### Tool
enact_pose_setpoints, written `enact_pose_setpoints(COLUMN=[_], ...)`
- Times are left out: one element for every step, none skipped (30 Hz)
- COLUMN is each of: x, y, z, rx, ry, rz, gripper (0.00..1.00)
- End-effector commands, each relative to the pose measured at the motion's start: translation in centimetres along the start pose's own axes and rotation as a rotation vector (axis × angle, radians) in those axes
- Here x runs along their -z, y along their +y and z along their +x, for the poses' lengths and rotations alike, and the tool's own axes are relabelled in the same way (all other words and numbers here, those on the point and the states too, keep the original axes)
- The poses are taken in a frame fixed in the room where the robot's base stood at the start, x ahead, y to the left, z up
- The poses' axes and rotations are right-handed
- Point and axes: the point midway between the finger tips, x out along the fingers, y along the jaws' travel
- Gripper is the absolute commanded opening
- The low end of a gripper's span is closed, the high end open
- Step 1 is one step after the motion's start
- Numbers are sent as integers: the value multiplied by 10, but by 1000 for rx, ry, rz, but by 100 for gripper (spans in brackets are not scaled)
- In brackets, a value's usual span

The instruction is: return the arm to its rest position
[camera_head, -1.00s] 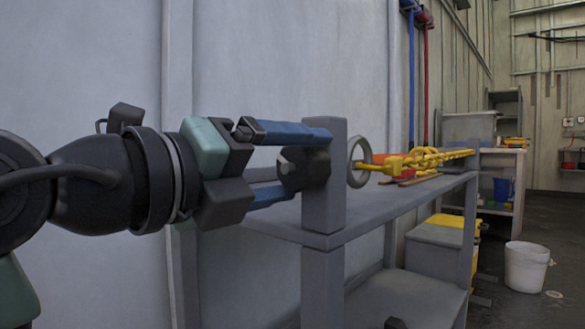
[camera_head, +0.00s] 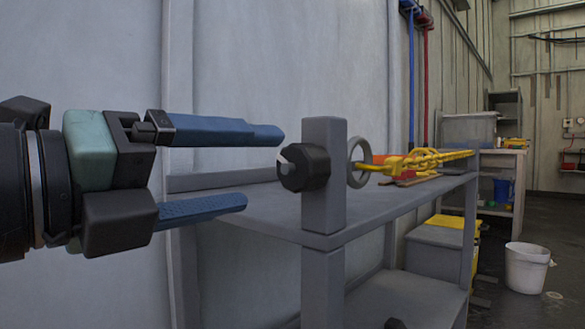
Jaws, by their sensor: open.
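My gripper (camera_head: 262,168) comes in from the left edge with its two blue fingers spread apart, one above the other. It is open, and nothing is between the fingers. Their tips end a little to the left of a black faceted knob (camera_head: 303,168) with a pale pointer, which sits at the grey shelf post (camera_head: 324,225). In the picture there is a gap between the fingertips and the knob. Most of my arm is out of view to the left.
A grey shelf unit (camera_head: 270,211) stands ahead along the pale wall. On it are a grey ring (camera_head: 356,150) and a yellow chain (camera_head: 420,162). A white bucket (camera_head: 526,268) stands on the floor at the right. A cabinet (camera_head: 497,165) is farther back.

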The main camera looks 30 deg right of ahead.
Motion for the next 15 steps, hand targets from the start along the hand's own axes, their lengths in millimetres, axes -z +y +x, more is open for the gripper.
enact_pose_setpoints(x=[0,0,0,0,0,0,0,0,-1,-3,-6,-12,-17,-24,-34], y=[0,0,0,0,0,0,0,0,-1,-2,-3,-6,-8,-11,-15], z=[0,0,0,0,0,0,0,0,0,1,2,3,4,6,8], rx=[0,0,0,0,0,0,0,0,0,-1,-3,-7,-9,-10,-10], ry=[0,0,0,0,0,0,0,0,-3,-9,-20,-42,-64,-92,-137], rz=[0,0,0,0,0,0,0,0,-4,-15,-31,-65,-99,-141,-207], gripper=[82,82,82,82,82,82,82,82,82,82,82,82,82,82,82])
